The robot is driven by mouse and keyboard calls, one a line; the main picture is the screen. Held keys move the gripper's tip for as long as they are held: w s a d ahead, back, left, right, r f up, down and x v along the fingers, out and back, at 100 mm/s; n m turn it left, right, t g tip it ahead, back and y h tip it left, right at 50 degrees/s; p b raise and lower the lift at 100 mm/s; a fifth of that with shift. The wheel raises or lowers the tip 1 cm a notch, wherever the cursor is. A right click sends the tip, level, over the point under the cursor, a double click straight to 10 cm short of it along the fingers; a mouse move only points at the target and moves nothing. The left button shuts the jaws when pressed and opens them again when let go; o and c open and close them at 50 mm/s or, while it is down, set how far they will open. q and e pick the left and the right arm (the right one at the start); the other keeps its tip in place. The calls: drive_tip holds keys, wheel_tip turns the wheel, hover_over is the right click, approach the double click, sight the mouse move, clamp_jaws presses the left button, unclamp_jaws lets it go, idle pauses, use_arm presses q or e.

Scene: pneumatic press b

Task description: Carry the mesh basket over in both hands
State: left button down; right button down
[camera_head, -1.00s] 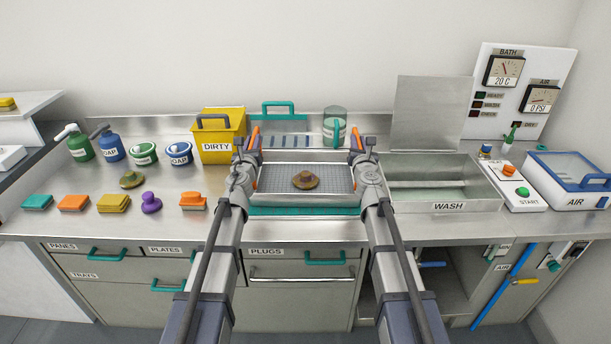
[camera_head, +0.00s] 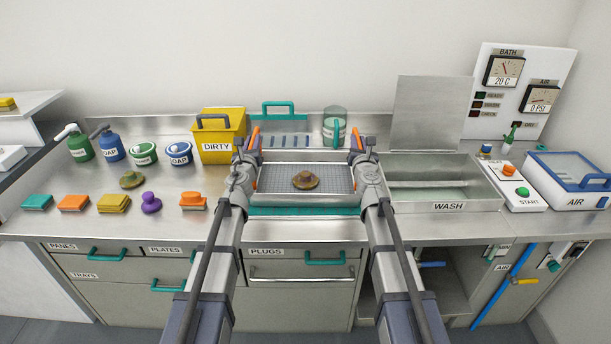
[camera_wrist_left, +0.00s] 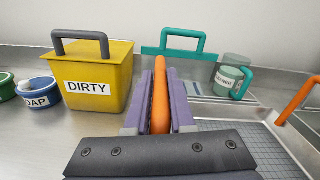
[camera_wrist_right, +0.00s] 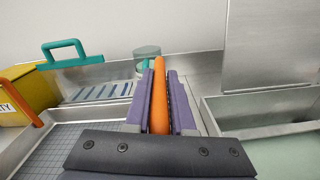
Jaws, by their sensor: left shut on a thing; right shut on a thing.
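The mesh basket (camera_head: 275,180) is a shallow metal tray with a grid floor and orange handles, in the middle of the head view. A brown-gold round part (camera_head: 305,180) lies in it. My left gripper (camera_head: 247,150) is shut on the left orange handle (camera_wrist_left: 160,95), which stands between its purple pads in the left wrist view. My right gripper (camera_head: 362,150) is shut on the right orange handle (camera_wrist_right: 159,95). The basket looks level above a teal strip (camera_head: 305,211); whether it touches what is under it, I cannot tell.
The wash tank (camera_head: 450,207), lid raised, stands right of the basket. The yellow DIRTY bin (camera_head: 222,148) stands close on the left. A teal-handled rack (camera_head: 285,140) and a lidded jar (camera_head: 335,122) are behind. Sponges and a purple knob (camera_head: 151,203) lie at the left front.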

use_arm(q)
drive_tip(key=shift+d+r, duration=0.15)
drive_tip(key=shift+r, duration=0.05)
use_arm(e)
drive_tip(key=shift+a+r, duration=0.1)
drive_tip(key=shift+r, duration=0.05)
